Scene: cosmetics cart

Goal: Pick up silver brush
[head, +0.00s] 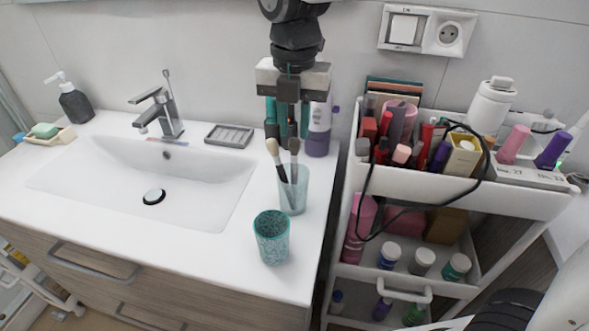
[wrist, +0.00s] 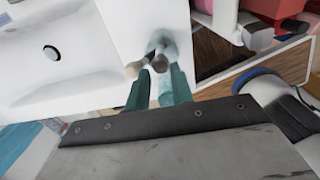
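A clear glass cup (head: 299,190) stands at the right end of the white counter and holds two brushes. One brush has a cream head (head: 273,148). The other has a dark grey head (head: 294,146) and leans beside it; it looks like the silver brush, though its colour is hard to judge. My gripper (head: 287,132) points down just above the brush heads, open, with teal fingers. In the wrist view the open fingertips (wrist: 158,76) sit close to the grey head (wrist: 160,62) and cream head (wrist: 132,69). Nothing is held. The handles are partly hidden.
A teal speckled cup (head: 272,238) stands in front of the glass cup. A purple-and-white bottle (head: 319,128) stands close behind the gripper. The sink (head: 130,185) lies left. A full cosmetics cart (head: 430,195) with a black cable is at right.

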